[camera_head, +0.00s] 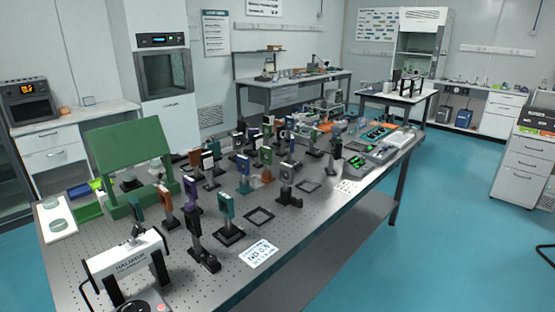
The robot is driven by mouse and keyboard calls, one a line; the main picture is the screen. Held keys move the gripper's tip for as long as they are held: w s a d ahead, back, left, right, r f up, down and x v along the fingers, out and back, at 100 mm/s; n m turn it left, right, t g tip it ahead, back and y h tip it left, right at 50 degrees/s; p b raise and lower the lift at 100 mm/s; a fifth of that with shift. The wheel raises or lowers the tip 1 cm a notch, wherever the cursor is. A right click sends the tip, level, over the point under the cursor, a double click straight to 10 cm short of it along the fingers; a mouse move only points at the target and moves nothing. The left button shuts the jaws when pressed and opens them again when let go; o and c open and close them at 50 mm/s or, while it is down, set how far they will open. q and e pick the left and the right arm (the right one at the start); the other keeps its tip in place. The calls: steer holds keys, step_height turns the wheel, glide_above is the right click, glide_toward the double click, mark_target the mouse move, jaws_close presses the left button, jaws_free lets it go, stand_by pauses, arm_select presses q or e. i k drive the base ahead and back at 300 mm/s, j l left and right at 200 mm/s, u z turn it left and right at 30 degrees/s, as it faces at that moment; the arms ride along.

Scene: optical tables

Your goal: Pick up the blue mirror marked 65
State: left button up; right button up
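Several mounted optics stand on the perforated optical table (310,215). Among them are a blue-purple one (190,193) near the front on a black post, a blue one (243,164) farther back, and another bluish one (286,171) to the right. Their markings are too small to read, so I cannot tell which is the mirror marked 65. Some of the optics behind are partly hidden by those in front. Neither of my grippers shows clearly in this view.
A white device (125,262) on black legs stands at the near left corner. A green panel (130,149) stands behind it. A teal optic (226,206), an empty square frame (259,217) and a printed card (259,253) are near the front edge. Blue floor (440,230) is clear at right.

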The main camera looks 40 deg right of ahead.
mark_target(290, 161)
steer(key=l+u, duration=0.25)
steer(key=l, duration=0.6)
steer(key=l+u, duration=0.25)
steer(key=l, duration=0.65)
steer(key=k+l+u, duration=0.1)
steer(key=l+u, duration=0.15)
steer(key=l, duration=0.6)
